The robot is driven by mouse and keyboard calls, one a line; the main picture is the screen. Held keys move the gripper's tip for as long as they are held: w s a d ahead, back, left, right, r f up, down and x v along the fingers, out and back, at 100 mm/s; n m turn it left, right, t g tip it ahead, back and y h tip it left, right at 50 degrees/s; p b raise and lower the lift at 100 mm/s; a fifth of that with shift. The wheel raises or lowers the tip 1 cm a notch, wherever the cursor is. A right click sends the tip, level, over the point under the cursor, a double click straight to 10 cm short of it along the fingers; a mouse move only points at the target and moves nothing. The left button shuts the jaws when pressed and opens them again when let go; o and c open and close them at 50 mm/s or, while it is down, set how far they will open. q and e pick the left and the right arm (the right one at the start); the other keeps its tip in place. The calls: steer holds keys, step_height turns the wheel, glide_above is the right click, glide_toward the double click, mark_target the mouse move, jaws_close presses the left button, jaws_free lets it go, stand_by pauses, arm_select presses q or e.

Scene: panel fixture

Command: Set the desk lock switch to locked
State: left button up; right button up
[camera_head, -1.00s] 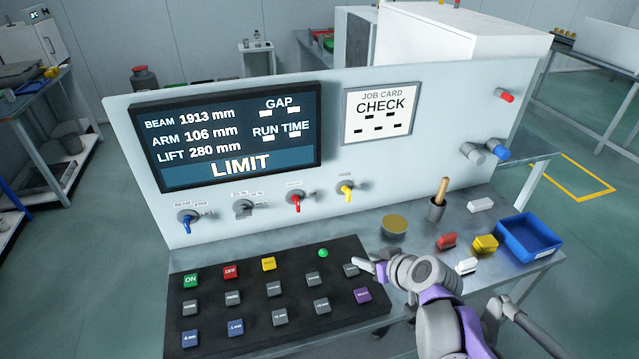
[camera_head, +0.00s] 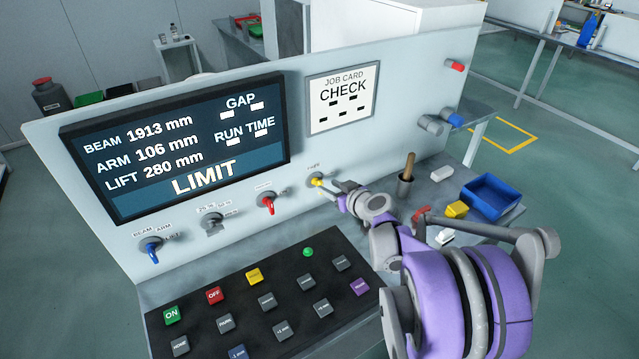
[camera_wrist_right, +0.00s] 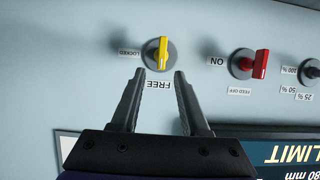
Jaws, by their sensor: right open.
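The desk lock switch is a yellow lever on a round grey base on the upright panel. It shows in the head view (camera_head: 316,182) and in the right wrist view (camera_wrist_right: 162,52). In the wrist view, which is upside down, the lever stands upright in line with the FREE label (camera_wrist_right: 158,85); the LOCKED label (camera_wrist_right: 129,53) is to its left. My right gripper (camera_wrist_right: 160,76) is open and empty, its fingertips either side of the FREE label, just short of the lever. In the head view my right gripper (camera_head: 330,189) partly covers the switch area. My left gripper is out of view.
A red switch (camera_head: 267,203) sits left of the yellow one, then a grey (camera_head: 213,222) and a blue one (camera_head: 151,250). The black button board (camera_head: 240,298) lies below. A cup with a wooden handle (camera_head: 405,186) and a blue tray (camera_head: 490,196) stand right.

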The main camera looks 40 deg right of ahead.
mark_target(322, 184)
steer(key=x, duration=0.5)
steer(key=shift+w+f, duration=0.2)
steer(key=shift+w, duration=0.1)
jaws_close()
